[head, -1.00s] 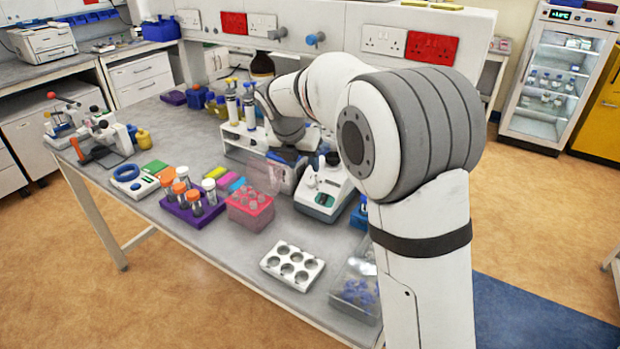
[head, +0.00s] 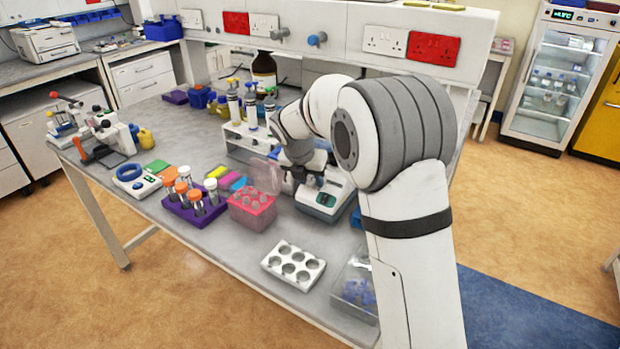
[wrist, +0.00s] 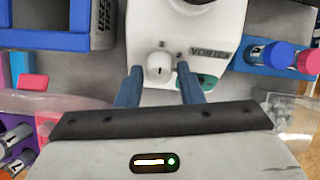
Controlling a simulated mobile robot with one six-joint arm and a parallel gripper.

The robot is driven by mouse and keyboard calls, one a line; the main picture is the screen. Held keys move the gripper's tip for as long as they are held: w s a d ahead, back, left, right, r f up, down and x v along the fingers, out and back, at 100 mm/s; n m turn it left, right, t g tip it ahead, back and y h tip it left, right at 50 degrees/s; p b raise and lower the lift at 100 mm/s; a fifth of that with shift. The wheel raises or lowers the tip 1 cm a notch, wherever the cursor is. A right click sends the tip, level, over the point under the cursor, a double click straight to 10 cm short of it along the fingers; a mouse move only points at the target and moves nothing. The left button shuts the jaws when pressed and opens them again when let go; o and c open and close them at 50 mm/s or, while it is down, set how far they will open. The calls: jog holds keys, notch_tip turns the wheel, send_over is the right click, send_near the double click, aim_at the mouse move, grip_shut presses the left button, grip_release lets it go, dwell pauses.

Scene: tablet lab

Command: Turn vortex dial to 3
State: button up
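The vortex mixer is a white unit with a teal panel, marked VORTEX, in the wrist view (wrist: 215,22). It also shows in the head view (head: 325,200), partly hidden by my arm. Its round white dial (wrist: 160,67) is on the near face, with small marks around it too blurred to read; I cannot tell its setting. My gripper (wrist: 159,74) is open, with one blue finger on each side of the dial and a visible gap to it. In the head view my gripper (head: 309,184) is low over the mixer.
A pink tube box (head: 251,212) and a clear lid stand left of the mixer. A white bottle rack (head: 245,140) is behind it. A white well plate (head: 293,266) sits in front.

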jog(key=c, duration=0.6)
jog(key=shift+c, duration=0.2)
